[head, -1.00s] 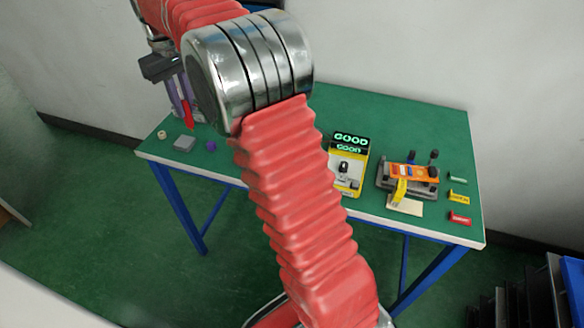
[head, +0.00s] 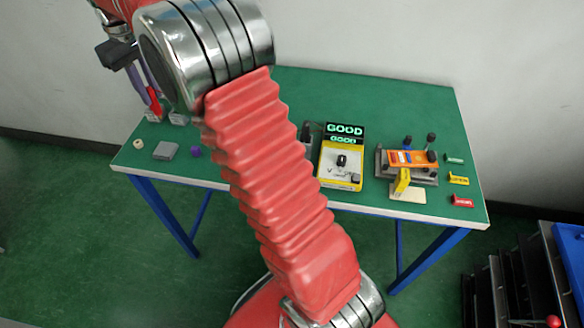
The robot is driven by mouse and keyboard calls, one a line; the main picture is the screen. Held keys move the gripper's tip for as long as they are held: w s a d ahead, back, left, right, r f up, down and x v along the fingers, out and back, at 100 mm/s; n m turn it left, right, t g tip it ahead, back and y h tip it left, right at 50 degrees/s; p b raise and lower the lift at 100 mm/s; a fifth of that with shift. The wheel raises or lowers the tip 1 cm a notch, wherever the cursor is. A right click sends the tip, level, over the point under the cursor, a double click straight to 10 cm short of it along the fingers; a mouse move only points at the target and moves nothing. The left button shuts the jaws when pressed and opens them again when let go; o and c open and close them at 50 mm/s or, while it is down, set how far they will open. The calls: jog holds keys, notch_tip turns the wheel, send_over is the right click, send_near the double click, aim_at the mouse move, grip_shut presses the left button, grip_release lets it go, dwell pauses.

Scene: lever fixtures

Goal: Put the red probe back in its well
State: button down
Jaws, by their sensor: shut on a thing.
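The red probe (head: 155,102) shows as a slim red piece at the upper left, at the lower end of my gripper (head: 150,94). My gripper is shut on it, though its fingertips are small and partly hidden, above the far left part of the table. The yellow tester (head: 341,168) stands right of my arm, with a lit green "GOOD" display (head: 344,130) and a dark knob. A dark part stands at the tester's left side, partly behind my arm. I cannot make out the probe's well.
The green table (head: 390,92) has a fixture with an orange board (head: 412,158) at right, beside small green, yellow and red labelled pieces. A grey block (head: 165,151), a purple piece (head: 195,152) and a pale ring (head: 138,144) lie at left. Dark racks stand at lower right.

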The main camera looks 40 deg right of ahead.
jog(key=shift+a, duration=0.35)
jog(key=s+d+n, duration=0.8)
jog(key=s+d, duration=0.6)
jog(key=d, duration=0.2)
jog(key=s+d+f+n, duration=0.1)
jog(key=s+d+n, duration=0.2)
jog(key=s, duration=0.5)
jog(key=s+d+f+n, duration=0.2)
jog(key=s+n, duration=0.3)
jog(key=s, duration=0.4)
jog(key=shift+d+f, duration=0.2)
jog(key=shift+d, duration=0.6)
jog(key=shift+f, duration=0.1)
notch_tip(320, 180, down, 6)
jog(key=shift+f, duration=0.1)
